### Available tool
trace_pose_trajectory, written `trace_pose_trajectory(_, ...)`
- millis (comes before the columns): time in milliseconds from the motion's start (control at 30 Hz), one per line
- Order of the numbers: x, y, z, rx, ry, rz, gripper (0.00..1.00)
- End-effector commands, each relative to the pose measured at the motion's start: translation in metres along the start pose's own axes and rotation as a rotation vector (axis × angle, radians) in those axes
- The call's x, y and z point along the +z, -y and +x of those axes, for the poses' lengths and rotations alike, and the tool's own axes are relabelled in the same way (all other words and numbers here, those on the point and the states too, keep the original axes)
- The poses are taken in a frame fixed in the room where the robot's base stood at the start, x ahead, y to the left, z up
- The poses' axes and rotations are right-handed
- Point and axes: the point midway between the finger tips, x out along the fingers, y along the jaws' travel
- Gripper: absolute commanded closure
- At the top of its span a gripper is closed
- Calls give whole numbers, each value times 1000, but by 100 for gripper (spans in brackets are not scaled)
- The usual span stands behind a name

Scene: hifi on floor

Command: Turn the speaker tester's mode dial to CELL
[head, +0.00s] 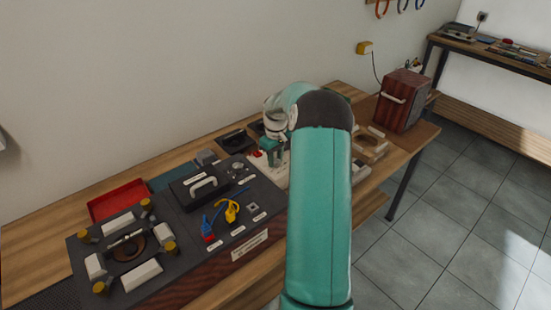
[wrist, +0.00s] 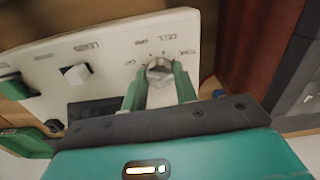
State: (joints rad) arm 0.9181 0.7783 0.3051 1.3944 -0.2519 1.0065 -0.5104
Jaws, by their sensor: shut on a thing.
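The speaker tester's cream panel (wrist: 115,55) fills the middle of the wrist view, with small printing that is upside down and hard to read. Its mode dial (wrist: 160,68) is a grey round knob with labels and tick marks around its far side. My gripper (wrist: 160,82) has its green fingers shut on the dial, one on each side. I cannot tell which label the dial points to. In the head view my gripper (head: 272,150) is over the tester (head: 282,179), and my arm hides most of it and the dial.
A white square switch (wrist: 75,74) and a dark window (wrist: 95,107) are on the panel. In the head view, a dark speaker test box (head: 240,235) with a black handled lid is left of the tester. A red tray (head: 118,199) lies behind. A reddish cabinet (head: 402,100) stands right.

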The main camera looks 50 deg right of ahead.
Motion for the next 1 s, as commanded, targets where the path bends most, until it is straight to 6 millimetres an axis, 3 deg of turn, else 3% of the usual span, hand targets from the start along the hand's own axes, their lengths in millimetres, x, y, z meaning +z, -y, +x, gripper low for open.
trace_pose_trajectory(367,0,0,-1,2,0,217,94)
trace_pose_trajectory(1000,0,-1,-1,2,1,821,94)
